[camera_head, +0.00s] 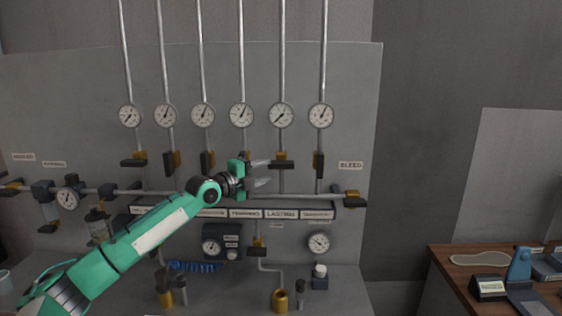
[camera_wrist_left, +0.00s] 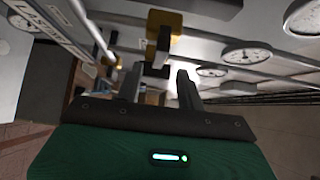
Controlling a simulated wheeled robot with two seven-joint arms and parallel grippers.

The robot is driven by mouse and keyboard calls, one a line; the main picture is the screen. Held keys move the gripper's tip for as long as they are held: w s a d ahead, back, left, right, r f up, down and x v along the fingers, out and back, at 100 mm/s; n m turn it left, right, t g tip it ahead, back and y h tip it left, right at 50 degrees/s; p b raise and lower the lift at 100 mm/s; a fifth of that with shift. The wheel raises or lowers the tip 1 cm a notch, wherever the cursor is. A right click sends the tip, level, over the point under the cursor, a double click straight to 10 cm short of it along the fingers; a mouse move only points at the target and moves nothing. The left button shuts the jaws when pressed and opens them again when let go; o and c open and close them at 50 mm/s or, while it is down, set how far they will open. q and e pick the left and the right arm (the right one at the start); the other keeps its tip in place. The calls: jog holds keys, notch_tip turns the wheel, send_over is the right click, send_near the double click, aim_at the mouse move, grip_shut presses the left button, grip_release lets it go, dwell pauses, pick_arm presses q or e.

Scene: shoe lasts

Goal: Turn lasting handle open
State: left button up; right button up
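The lasting handle (camera_head: 282,165) is a black bar lying level on a brass valve, on the pipe above the label "LASTING" (camera_head: 281,214). My left gripper (camera_head: 269,172) is open, its two fingers pointing right and ending just left of and slightly below this handle. In the left wrist view the open fingers (camera_wrist_left: 158,88) point toward a brass valve with a dark handle (camera_wrist_left: 158,46), which appears beyond and between the fingertips. I cannot tell whether they touch. My left wrist hides the valve on the neighbouring pipe. My right gripper is not in view.
Neighbouring handles stand upright, such as the one at right (camera_head: 319,165). A level manifold pipe (camera_head: 300,196) runs below, with a bleed valve (camera_head: 352,199) at its end. Gauges (camera_head: 281,115) line the pipes above. A wooden bench (camera_head: 445,262) stands at lower right.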

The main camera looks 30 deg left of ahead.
aim_at(278, 166)
pick_arm(q)
jog(key=p+x, duration=0.2)
jog(key=x, duration=0.4)
jog(key=shift+w+d+r+p, duration=0.1)
jog(key=shift+w+r+p, duration=0.05)
jog(key=shift+p, duration=0.25)
jog(key=shift+w+d, duration=0.15)
jog(key=shift+w, duration=0.5)
